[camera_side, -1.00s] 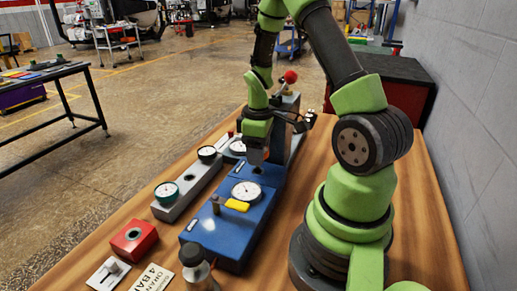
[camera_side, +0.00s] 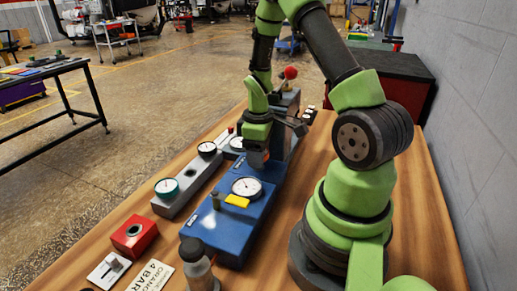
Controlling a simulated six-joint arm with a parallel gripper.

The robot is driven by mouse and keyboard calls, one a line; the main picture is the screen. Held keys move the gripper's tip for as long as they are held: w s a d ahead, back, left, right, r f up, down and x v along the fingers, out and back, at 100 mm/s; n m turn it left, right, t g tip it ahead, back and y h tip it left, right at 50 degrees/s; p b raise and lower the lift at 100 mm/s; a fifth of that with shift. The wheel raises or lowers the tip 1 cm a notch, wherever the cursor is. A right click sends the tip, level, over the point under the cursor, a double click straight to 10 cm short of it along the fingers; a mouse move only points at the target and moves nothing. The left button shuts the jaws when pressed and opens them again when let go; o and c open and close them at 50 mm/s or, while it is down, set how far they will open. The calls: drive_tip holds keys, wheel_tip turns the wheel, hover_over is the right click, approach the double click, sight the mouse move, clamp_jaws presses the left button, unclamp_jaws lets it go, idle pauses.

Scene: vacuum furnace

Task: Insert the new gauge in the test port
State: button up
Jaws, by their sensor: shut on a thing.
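My gripper (camera_side: 257,160) points down at the far end of the blue block (camera_side: 228,229), low over its top. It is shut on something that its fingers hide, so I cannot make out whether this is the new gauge. I cannot tell if the held thing touches the block. A white-dial gauge (camera_side: 246,187) sits on the blue block just in front of the gripper. A green-rimmed gauge (camera_side: 167,187) and a black-rimmed gauge (camera_side: 207,149) stand in the grey rack (camera_side: 185,193) to the left. Another dial (camera_side: 236,143) shows left of the gripper. The test port is not clearly visible.
A yellow tag (camera_side: 237,201) and a small post (camera_side: 215,201) are on the blue block. A red box (camera_side: 134,236), a switch plate (camera_side: 110,270), a printed card (camera_side: 153,278) and a bottle (camera_side: 197,264) are at the front. A red-knobbed lever (camera_side: 290,73) stands behind the gripper.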

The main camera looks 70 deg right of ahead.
drive_tip(key=shift+f, duration=0.3)
drive_tip(key=shift+f, duration=0.45)
drive_tip(key=shift+f, duration=0.2)
idle(0.8)
drive_tip(key=o, duration=1.2)
drive_tip(key=shift+d+r, duration=0.1)
drive_tip(key=shift+r, duration=2.95)
drive_tip(key=shift+c, duration=0.2)
drive_tip(key=shift+w, duration=0.1)
